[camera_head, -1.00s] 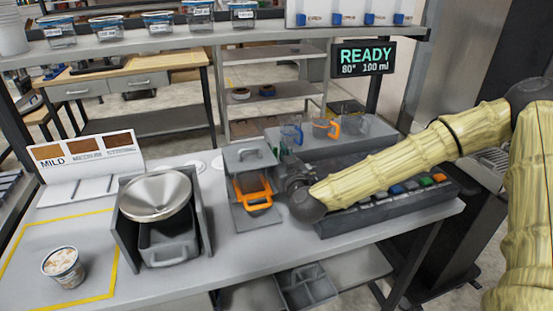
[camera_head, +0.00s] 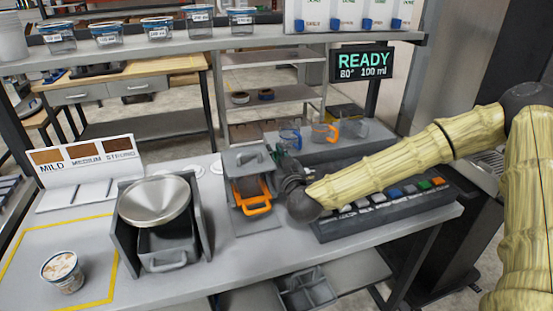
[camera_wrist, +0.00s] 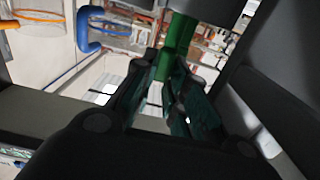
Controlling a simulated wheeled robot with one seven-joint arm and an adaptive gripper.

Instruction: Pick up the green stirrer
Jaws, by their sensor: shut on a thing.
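The green stirrer (camera_wrist: 178,45) shows in the wrist view as a green rod between my fingertips. My gripper (camera_wrist: 172,68) is shut on it; the rod's far end runs up to the top edge of the view and is partly cut off. In the head view my gripper (camera_head: 290,168) is small and dark, just right of the grey holder with the orange-handled drawer. The stirrer cannot be made out clearly there.
The grey holder with the orange-handled drawer (camera_head: 257,204) stands close left of my gripper. Blue- and orange-handled cups (camera_head: 324,133) stand behind it. A dark button panel (camera_head: 385,203) lies under my arm. The yellow-marked area holds a tub (camera_head: 62,271).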

